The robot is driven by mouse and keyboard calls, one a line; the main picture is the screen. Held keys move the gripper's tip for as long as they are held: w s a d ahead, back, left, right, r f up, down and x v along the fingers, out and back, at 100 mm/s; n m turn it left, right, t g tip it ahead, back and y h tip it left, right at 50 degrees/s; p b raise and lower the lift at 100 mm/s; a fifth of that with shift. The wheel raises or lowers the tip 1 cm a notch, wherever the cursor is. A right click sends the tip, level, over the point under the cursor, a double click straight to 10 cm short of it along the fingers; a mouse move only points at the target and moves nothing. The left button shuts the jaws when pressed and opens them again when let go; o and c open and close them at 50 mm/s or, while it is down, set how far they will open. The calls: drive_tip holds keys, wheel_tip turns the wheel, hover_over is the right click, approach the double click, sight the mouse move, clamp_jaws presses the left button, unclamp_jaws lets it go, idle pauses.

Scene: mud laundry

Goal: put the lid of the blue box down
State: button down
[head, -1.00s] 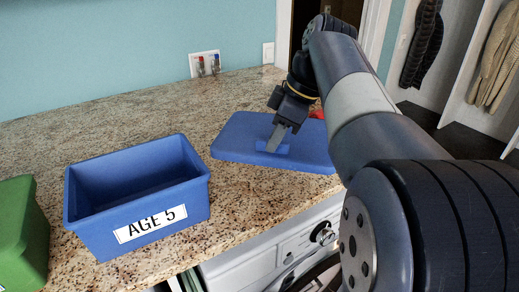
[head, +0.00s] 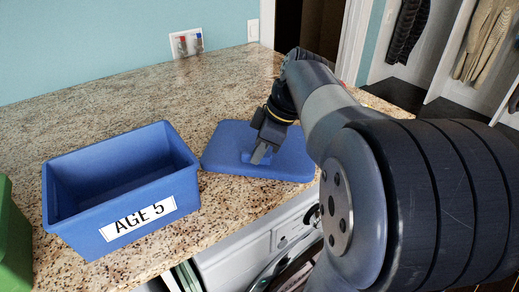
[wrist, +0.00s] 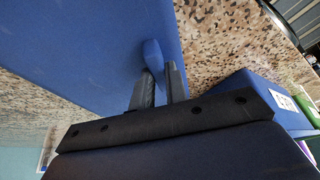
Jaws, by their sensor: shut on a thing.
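The blue lid (head: 225,150) is a flat slab with a small raised handle, level over the counter to the right of the blue box. My gripper (head: 260,153) points down at the middle of the lid and is shut on its handle. In the wrist view the handle (wrist: 153,54) shows at the fingertips, with the lid (wrist: 85,40) filling the upper left. I cannot tell whether the lid touches the counter. The blue box (head: 75,216) stands open and looks empty, with an "AGE 5" label on its front.
The speckled granite counter (head: 120,100) is clear behind the box and lid. A green box (head: 12,240) stands at the left edge. A white washing machine (head: 240,255) is below the counter's front edge. A wall socket plate (head: 187,43) is at the back.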

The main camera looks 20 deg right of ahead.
drive_tip(key=shift+f, duration=0.2)
drive_tip(key=c, duration=1.4)
unclamp_jaws()
drive_tip(key=shift+r, duration=0.1)
drive_tip(key=v, duration=1.2)
